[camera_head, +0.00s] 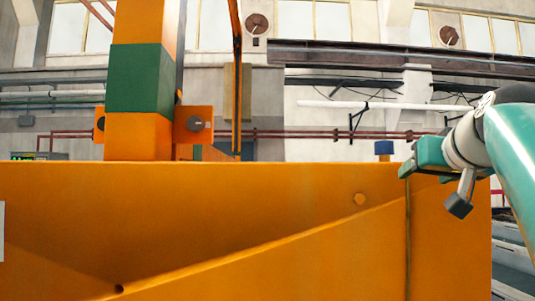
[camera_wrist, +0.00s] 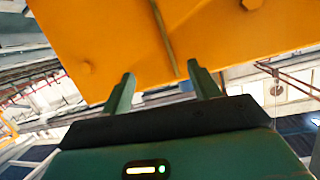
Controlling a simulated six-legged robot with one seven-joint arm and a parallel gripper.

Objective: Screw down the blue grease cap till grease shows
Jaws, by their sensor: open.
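The blue grease cap (camera_head: 384,147) stands on a short orange post at the top edge of the orange machine body (camera_head: 220,215), right of centre in the head view. I cannot make it out for sure in the wrist view. My gripper (camera_head: 408,168) is just right of the cap and slightly lower in the picture, apart from it. In the wrist view my gripper (camera_wrist: 162,75) has its two green fingers spread with nothing between them, pointing at the orange panel. No grease can be made out.
An orange column with a green band (camera_head: 140,78) rises at the left of the body. Air above the cap looks clear.

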